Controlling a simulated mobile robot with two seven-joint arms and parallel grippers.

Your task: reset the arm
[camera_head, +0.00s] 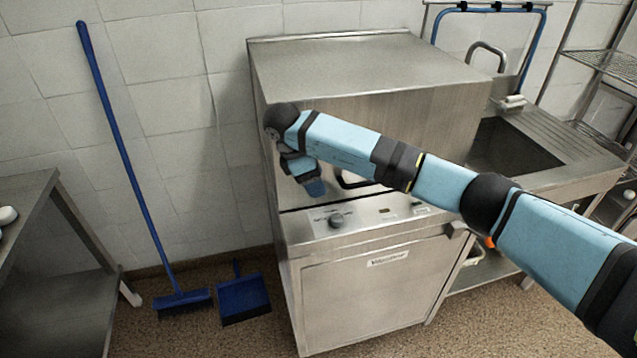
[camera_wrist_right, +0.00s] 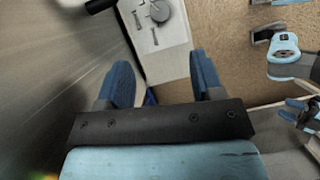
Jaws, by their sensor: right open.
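My right arm comes in from the right in the head view and reaches across the front of the steel machine (camera_head: 385,65). Its gripper (camera_head: 313,187) hangs low before the machine's front, above the control panel, partly hidden by the wrist. In the right wrist view, the two blue fingers of this gripper (camera_wrist_right: 163,80) stand wide apart with nothing between them. My left arm is not in the head view. Small blue and dark robot parts (camera_wrist_right: 297,108) show at the right edge of the wrist view; whether they are an open or shut gripper is unclear.
The control panel (camera_head: 365,214) with its knob (camera_head: 336,221) is just below the gripper. A sink (camera_head: 511,147) adjoins the machine on the right. A blue broom (camera_head: 128,160), a dustpan (camera_head: 243,298) and a steel table (camera_head: 28,195) are on the left.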

